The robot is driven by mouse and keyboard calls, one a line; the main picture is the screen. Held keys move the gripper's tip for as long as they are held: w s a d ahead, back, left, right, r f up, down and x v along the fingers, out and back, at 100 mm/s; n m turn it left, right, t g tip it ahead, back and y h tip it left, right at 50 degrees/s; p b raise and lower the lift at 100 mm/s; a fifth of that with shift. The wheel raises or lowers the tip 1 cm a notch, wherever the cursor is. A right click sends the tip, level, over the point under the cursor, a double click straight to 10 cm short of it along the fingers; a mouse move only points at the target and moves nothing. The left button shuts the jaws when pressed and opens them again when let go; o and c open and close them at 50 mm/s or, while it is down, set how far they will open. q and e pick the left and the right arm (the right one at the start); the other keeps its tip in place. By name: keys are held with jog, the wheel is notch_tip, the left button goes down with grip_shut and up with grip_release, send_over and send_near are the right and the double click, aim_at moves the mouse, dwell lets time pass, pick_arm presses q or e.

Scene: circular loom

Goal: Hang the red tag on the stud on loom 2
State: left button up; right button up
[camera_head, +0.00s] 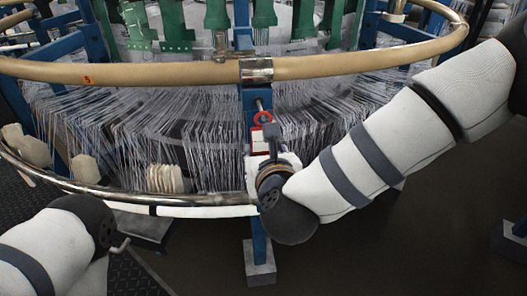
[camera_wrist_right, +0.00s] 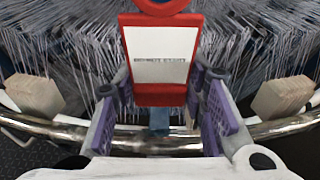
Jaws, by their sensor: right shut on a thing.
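The red tag (camera_head: 260,135) has a white label face and a red ring at its top. It is upright in front of the blue post (camera_head: 252,98) of the loom. My right gripper (camera_head: 265,150) is shut on the tag's lower part. In the right wrist view the tag (camera_wrist_right: 160,90) stands between the purple finger pads, its ring cut off by the top edge. A small dark stud (camera_head: 258,103) shows on the post just above the ring; I cannot tell whether they touch. My left arm is at the lower left, its gripper fingers not visible.
A tan ring (camera_head: 340,66) crosses above the tag, with a metal clamp at the post. A metal rail (camera_head: 170,198) runs below it. White threads fan out behind. Pale blocks (camera_head: 85,168) and a stack of discs (camera_head: 165,178) sit near the rail.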

jog(key=shift+f, duration=0.25)
jog(key=o, duration=1.4)
jog(key=shift+c, duration=0.2)
jog(key=shift+s+r, duration=0.2)
jog(key=shift+s, duration=0.15)
pick_arm(q)
jog(key=shift+t, duration=0.5)
jog(key=p+v, duration=0.2)
jog(key=w+p+v, duration=0.1)
jog(key=v, duration=0.1)
jog(key=shift+p, duration=0.35)
pick_arm(e)
jog(key=v, duration=0.8)
jog(key=shift+s+f, duration=0.2)
jog(key=shift+f, duration=0.2)
jog(key=shift+d, duration=0.1)
